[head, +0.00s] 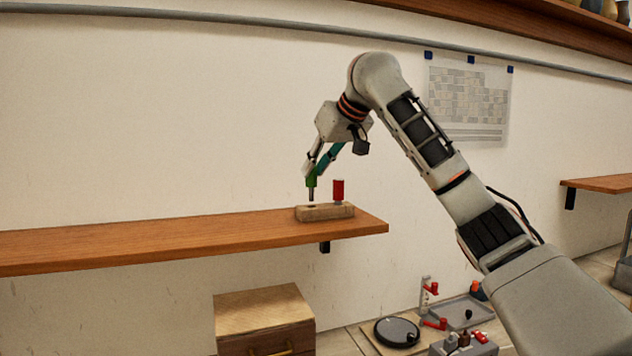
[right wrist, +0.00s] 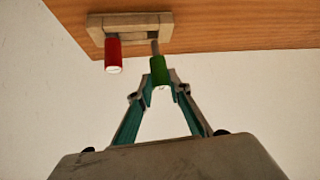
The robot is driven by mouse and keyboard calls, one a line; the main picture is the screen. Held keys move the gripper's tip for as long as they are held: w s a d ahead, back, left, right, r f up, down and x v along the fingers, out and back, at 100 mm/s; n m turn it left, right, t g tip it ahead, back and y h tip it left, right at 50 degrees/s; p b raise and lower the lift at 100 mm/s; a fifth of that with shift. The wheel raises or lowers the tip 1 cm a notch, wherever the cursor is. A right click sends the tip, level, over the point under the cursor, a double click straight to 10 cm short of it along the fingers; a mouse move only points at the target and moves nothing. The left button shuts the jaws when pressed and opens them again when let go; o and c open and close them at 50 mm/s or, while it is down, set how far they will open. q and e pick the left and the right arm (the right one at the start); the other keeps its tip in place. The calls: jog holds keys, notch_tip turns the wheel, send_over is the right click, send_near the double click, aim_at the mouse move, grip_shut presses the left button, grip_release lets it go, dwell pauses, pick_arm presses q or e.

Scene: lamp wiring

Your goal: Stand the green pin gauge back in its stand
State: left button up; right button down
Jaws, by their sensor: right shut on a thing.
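The green pin gauge (head: 311,182) is held upright, its thin metal pin pointing down, just above the left part of the wooden stand (head: 326,213). In the head view the pin tip is close to the stand's dark hole; I cannot tell whether it touches. My right gripper (head: 312,175) is shut on the green handle. The right wrist view shows the green gauge (right wrist: 159,72) between the fingertips (right wrist: 160,82), its pin reaching toward the stand (right wrist: 130,25). A red pin gauge (head: 339,189) stands upright in the stand's right part. My left gripper is not in view.
The stand sits near the right end of a wooden wall shelf (head: 180,234); the shelf to its left is bare. Below are a wooden drawer box (head: 264,318), a black round disc (head: 397,331) and a grey tray (head: 462,311). A paper chart (head: 467,100) hangs behind my arm.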

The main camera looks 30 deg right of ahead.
aim_at(315, 182)
jog(key=shift+f, duration=1.75)
jog(key=shift+f, duration=0.15)
jog(key=c, duration=1.9)
grip_release()
jog(key=shift+r, duration=0.2)
jog(key=v, duration=1.2)
